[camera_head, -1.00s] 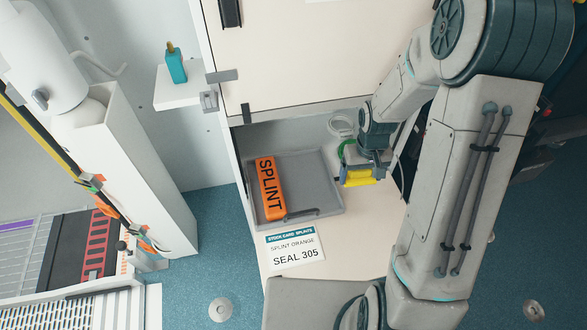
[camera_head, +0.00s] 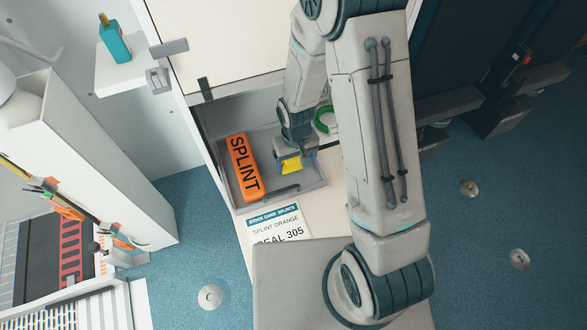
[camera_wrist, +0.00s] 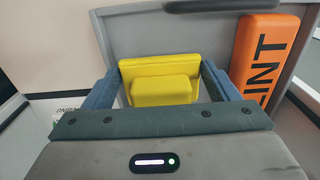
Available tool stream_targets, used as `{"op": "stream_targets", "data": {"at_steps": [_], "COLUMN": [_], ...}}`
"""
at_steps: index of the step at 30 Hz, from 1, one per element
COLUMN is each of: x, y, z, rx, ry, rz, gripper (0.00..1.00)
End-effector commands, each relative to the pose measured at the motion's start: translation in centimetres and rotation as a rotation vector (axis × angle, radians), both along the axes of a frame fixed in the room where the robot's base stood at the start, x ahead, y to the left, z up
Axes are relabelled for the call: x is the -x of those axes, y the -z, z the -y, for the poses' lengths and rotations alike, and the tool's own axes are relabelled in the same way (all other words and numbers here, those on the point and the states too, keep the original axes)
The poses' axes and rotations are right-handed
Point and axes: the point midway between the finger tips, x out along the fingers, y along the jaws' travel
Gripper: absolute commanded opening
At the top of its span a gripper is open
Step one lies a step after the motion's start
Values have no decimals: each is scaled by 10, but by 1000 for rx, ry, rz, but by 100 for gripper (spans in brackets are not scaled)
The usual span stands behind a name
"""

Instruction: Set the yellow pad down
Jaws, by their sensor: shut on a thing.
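My gripper (camera_head: 293,165) is shut on the yellow pad (camera_head: 291,165). In the wrist view the yellow pad (camera_wrist: 162,82) sits between the two blue fingers (camera_wrist: 160,90). In the head view the pad is over the right part of the grey tray (camera_head: 262,199), to the right of the orange splint pack (camera_head: 243,167). The wrist view shows the orange pack (camera_wrist: 262,55) on the right, apart from the pad. I cannot tell whether the pad touches the tray floor. My wrist hides part of the tray.
A green ring (camera_head: 323,121) lies right of the tray, by my arm. The white stock card (camera_head: 277,224) lies in front of the tray. A cabinet panel (camera_head: 225,40) stands above the bay. A teal bottle (camera_head: 114,42) stands on a small shelf at the left.

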Motion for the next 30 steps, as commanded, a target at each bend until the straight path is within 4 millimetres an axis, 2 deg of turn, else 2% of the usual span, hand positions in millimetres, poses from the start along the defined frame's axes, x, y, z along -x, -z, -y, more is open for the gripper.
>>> {"op": "stream_targets", "data": {"at_steps": [5,12,23,24,25,26,30], "x": [0,0,-1,-1,-1,-1,-1], "y": [10,43,46,46,45,45,45], "z": [-6,-5,-5,-5,-5,-5,-5], "rx": [1,1,0,0,0,0,0], "ry": [-1,-2,-1,-1,-1,-1,-1], "rz": [-2,-2,0,0,0,0,0], "gripper": [60,60,60,86,95,100,100]}}
